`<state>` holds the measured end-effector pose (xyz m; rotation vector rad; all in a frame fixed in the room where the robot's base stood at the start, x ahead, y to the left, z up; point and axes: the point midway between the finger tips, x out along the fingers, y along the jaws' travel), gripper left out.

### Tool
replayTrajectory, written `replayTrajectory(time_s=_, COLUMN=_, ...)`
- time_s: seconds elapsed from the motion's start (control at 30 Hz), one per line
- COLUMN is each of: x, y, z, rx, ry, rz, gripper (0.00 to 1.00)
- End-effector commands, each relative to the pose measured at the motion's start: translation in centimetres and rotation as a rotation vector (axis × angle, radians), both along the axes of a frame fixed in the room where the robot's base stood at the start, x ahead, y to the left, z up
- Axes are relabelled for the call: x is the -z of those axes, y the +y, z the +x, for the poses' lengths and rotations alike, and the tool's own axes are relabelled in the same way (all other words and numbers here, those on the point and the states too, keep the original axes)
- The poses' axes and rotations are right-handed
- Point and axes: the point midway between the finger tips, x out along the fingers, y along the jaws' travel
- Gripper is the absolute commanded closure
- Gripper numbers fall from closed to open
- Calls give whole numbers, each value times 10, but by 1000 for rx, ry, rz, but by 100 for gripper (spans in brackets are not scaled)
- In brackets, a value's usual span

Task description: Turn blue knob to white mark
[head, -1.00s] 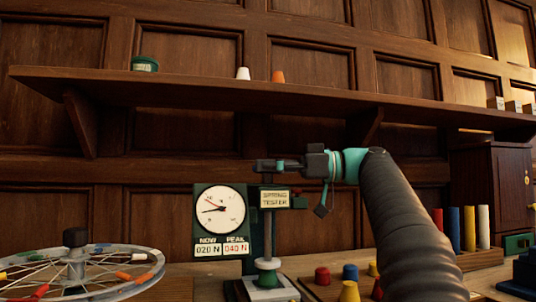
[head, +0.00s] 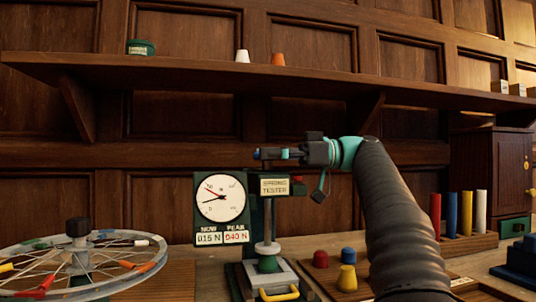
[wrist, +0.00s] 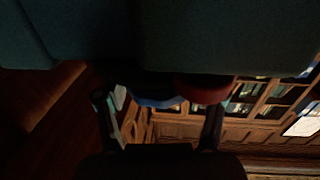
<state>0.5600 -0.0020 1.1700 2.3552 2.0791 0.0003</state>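My gripper (head: 270,153) is at the top of the green spring tester (head: 254,214), reaching in from the right. A small blue part, possibly the blue knob (head: 257,154), shows at its tip; I cannot tell whether they touch. In the wrist view my two dark fingers (wrist: 160,122) stand apart, with open space between them. A curved blue piece (wrist: 157,102) lies near the fingertips, beside a dark red piece (wrist: 205,90). I cannot make out a white mark. The tester's dial (head: 220,198) has NOW 015 N and PEAK 040 N below it.
A spoked wheel (head: 100,262) lies at the left. Red (head: 320,259), blue (head: 348,254) and yellow (head: 347,279) pegs stand right of the tester, partly close to my arm. Coloured rods (head: 467,214) stand farther right. A wooden shelf (head: 300,84) runs above.

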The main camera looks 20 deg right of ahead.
Motion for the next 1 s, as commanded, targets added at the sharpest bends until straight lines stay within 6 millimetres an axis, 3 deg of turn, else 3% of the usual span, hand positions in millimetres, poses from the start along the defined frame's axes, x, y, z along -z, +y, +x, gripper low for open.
replayTrajectory(time_s=0.63, x=2, y=0, z=-1, rx=23, ry=-1, rz=-1, gripper=11)
replayTrajectory(time_s=1.0, x=6, y=1, z=-3, rx=319, ry=-4, rz=-1, gripper=11)
